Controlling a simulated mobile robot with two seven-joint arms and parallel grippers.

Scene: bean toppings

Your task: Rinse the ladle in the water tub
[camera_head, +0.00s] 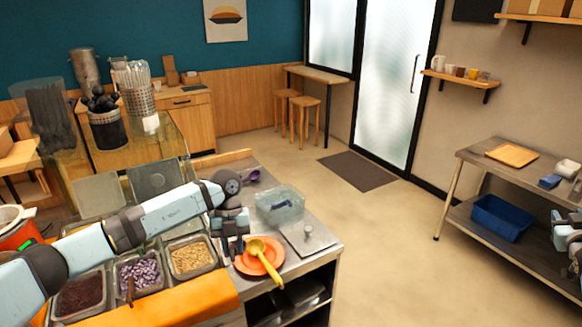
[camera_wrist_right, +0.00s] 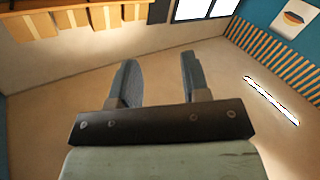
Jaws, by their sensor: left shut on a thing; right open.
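The yellow ladle (camera_head: 267,259) lies tilted over an orange plate (camera_head: 247,267) on the counter, its handle pointing to the front right. My left gripper (camera_head: 237,248) is shut at the bowl end of the ladle; the exact contact is hard to see. The clear water tub (camera_head: 280,206) stands on the counter just behind and right of this gripper, apart from the ladle. My right gripper (camera_wrist_right: 160,78) is open and empty in the wrist view, with bare floor and wall beyond it. Part of the right arm shows at the right edge of the head view.
Metal topping pans (camera_head: 190,257) stand left of the plate, under my left arm. A purple utensil (camera_head: 250,177) lies behind the tub. A metal lid (camera_head: 307,238) lies at the counter's right edge. A steel shelf table (camera_head: 470,160) stands far right; the floor between is clear.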

